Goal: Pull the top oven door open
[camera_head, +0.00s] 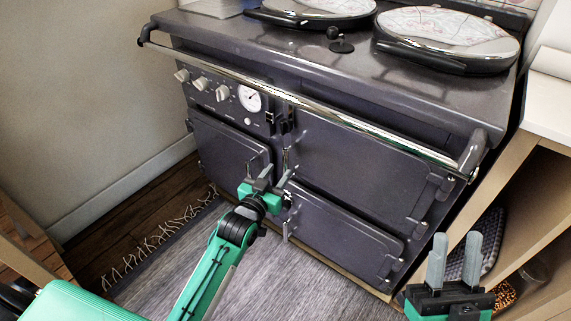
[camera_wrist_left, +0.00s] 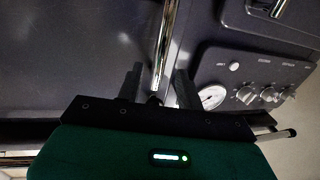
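The top oven door (camera_head: 355,160) is a dark panel on the right of the range front, and it looks closed. It also fills the left of the left wrist view (camera_wrist_left: 70,60). My left gripper (camera_head: 272,179) is in front of the door's left edge. In the left wrist view its two fingers (camera_wrist_left: 158,88) are apart, with a slim chrome handle (camera_wrist_left: 165,40) showing between them. I cannot tell whether they touch it. My right gripper (camera_head: 455,259) is open and empty at the lower right, away from the door.
A chrome rail (camera_head: 330,112) runs across the range front above the doors. A lower door (camera_head: 345,235) and a left door (camera_head: 225,150) are near the left gripper. A gauge (camera_head: 249,98) and knobs sit upper left. Open shelving (camera_head: 520,165) stands close on the right. A rug (camera_head: 170,250) covers the floor.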

